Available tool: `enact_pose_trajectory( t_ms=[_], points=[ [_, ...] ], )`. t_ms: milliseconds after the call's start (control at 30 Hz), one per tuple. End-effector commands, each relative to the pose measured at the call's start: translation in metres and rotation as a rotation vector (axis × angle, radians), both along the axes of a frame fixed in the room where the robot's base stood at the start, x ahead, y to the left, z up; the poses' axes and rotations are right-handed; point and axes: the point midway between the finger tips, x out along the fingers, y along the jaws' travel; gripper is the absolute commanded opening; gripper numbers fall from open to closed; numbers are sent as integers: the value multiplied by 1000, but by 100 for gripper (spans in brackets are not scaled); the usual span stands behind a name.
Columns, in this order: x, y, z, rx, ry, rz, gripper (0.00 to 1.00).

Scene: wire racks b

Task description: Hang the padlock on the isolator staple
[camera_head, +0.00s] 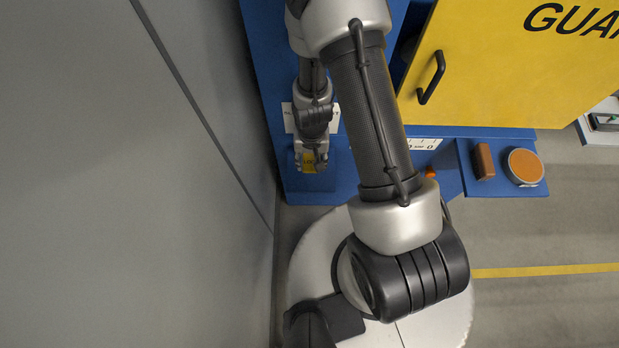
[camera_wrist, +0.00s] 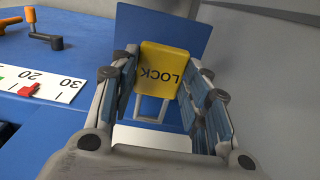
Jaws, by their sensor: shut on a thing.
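The padlock (camera_wrist: 164,66) is a yellow block with LOCK printed on it, and its pale metal shackle (camera_wrist: 150,108) shows below the body in the wrist view. My gripper (camera_wrist: 165,80) is shut on the padlock, with a finger on each side of its body. I cannot make out the isolator staple in either view.
A white scale (camera_wrist: 40,87) with a red pointer (camera_wrist: 29,90) lies left of my gripper, near an orange knob (camera_wrist: 30,14) and a dark lever (camera_wrist: 46,40). A yellow guard door (camera_head: 510,70) is at upper right. A grey wall (camera_head: 130,180) stands close on the left.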

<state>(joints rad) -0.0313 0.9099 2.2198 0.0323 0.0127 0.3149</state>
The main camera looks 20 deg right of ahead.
Motion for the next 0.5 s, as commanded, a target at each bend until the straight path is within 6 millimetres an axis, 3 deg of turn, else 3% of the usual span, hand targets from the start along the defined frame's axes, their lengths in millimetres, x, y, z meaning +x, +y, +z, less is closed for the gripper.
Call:
enact_pose_trajectory(
  t_ms=[233,500],
  points=[
    [1,0,-8,0,0,1,19],
    [1,0,-48,-1,-2,1,19]
  ],
)
